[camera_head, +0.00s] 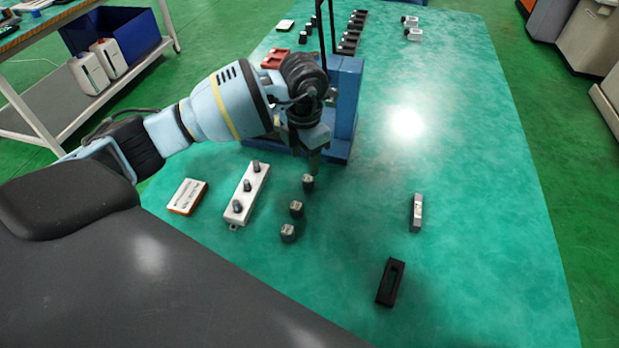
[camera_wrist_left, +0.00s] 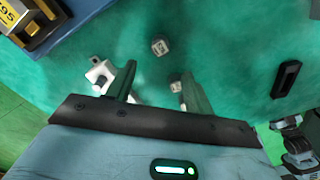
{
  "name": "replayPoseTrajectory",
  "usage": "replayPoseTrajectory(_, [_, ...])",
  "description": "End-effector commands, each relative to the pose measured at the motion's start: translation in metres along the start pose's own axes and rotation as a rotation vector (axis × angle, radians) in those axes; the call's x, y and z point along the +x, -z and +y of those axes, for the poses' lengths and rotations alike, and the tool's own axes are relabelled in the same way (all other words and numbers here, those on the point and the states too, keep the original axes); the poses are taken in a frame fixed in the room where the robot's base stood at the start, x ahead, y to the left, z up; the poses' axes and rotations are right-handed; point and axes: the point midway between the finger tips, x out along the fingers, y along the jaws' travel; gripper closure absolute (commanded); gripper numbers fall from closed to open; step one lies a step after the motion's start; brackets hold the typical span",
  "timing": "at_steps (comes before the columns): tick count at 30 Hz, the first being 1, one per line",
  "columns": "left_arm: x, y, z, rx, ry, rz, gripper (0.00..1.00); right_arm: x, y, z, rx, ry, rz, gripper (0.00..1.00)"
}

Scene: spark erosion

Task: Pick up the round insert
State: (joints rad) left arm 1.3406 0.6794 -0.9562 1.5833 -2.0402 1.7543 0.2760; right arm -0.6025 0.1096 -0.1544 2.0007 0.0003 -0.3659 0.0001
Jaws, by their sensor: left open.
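Several small dark inserts with pale marked tops stand on the green table. In the head view a row of three has a far one (camera_head: 308,182), a middle one (camera_head: 296,208) and a near one (camera_head: 288,232); I cannot tell which is the round insert. My left gripper (camera_head: 315,160) points down just above the far one. In the left wrist view the gripper (camera_wrist_left: 157,70) is open, with nothing held. One insert (camera_wrist_left: 160,46) shows just beyond the fingertips and another (camera_wrist_left: 176,85) shows beside the right-hand finger. My right gripper is not in view.
A white holder (camera_head: 238,208) with dark pegs and an orange-edged box (camera_head: 187,196) lie left of the inserts. A blue stand (camera_head: 345,100) rises behind the gripper. A black slotted block (camera_head: 390,282) and a grey block (camera_head: 416,212) lie right. The right table side is mostly clear.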

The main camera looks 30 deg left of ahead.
Motion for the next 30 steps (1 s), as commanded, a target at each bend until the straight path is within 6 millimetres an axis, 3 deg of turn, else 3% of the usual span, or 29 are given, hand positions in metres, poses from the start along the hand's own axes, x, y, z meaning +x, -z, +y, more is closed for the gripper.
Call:
replayPoseTrajectory(4, [0.016, 0.0, -0.001, 0.0, 0.002, 0.003, 0.48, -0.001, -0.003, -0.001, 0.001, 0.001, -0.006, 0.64])
replayPoseTrajectory(11, [0.024, -0.001, 0.0, -0.001, 0.001, 0.003, 0.48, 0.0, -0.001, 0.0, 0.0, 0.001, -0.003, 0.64])
replayPoseTrajectory(21, [0.066, -0.008, 0.001, 0.0, 0.001, 0.002, 0.48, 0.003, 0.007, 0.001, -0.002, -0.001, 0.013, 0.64])
replayPoseTrajectory(30, [0.07, -0.008, 0.001, 0.001, 0.0, 0.001, 0.48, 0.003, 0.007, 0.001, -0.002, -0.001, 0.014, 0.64])
